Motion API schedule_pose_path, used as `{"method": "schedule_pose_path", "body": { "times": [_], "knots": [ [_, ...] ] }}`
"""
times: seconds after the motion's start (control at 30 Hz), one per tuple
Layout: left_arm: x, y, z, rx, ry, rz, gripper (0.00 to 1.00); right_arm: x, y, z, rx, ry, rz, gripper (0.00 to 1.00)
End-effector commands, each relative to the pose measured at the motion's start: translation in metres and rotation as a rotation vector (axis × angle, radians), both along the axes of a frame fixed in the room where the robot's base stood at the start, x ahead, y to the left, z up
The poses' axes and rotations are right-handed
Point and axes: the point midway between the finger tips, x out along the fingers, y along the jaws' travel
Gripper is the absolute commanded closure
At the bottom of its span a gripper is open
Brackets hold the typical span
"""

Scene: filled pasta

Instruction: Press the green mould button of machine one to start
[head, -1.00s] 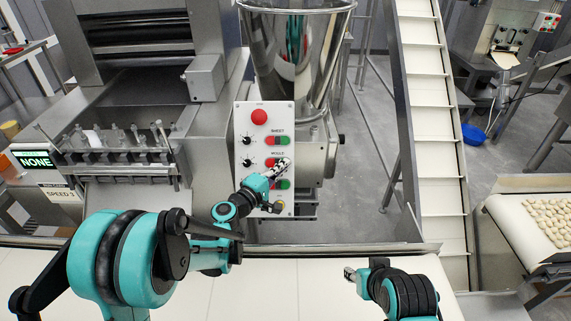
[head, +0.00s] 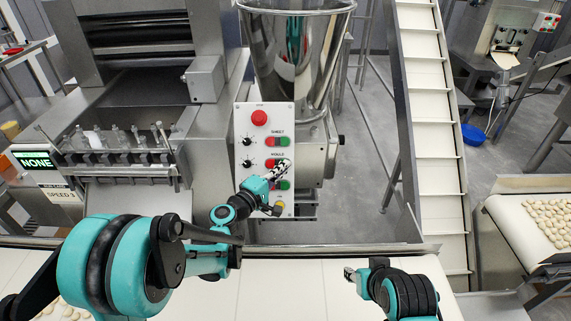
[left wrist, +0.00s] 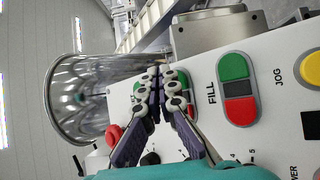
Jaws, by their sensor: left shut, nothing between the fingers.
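The control panel (head: 242,181) of the machine with the hopper has a MOULD button pair (head: 270,163) on it. My left gripper (head: 285,164) is in front of this pair and hides most of its green half. In the left wrist view, the left gripper (left wrist: 160,76) has its fingers together and empty, over the MOULD area. A bit of green (left wrist: 184,78) shows beside the fingertips. Whether the tips touch the button I cannot tell. My right gripper (head: 350,273) is over the front belt, away from the panel; its fingers are too small to read.
Close by are the SHEET buttons (head: 278,141), the FILL button (left wrist: 238,88), the yellow JOG button (left wrist: 312,69) and a red mushroom button (head: 259,117). The steel hopper (head: 296,50) stands behind the panel. An inclined conveyor (head: 430,120) rises at the right.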

Motion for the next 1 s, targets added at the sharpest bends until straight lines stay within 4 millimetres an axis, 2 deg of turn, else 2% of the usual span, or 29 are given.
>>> {"method": "schedule_pose_path", "body": {
  "times": [0.17, 0.63, 1.0],
  "knots": [
    [-0.003, 0.0, 0.002, 0.0, 0.0, 0.0, 1.0, 0.0, 0.0, 0.001, 0.0, 0.0, 0.0, 0.6],
    [-0.039, 0.0, 0.026, 0.0, 0.0, 0.0, 1.0, 0.0, 0.0, 0.017, 0.0, 0.0, 0.0, 0.6],
    [-0.042, 0.0, 0.026, 0.0, 0.0, 0.0, 1.0, 0.0, 0.0, 0.017, 0.0, 0.0, 0.0, 0.6]
  ]
}}
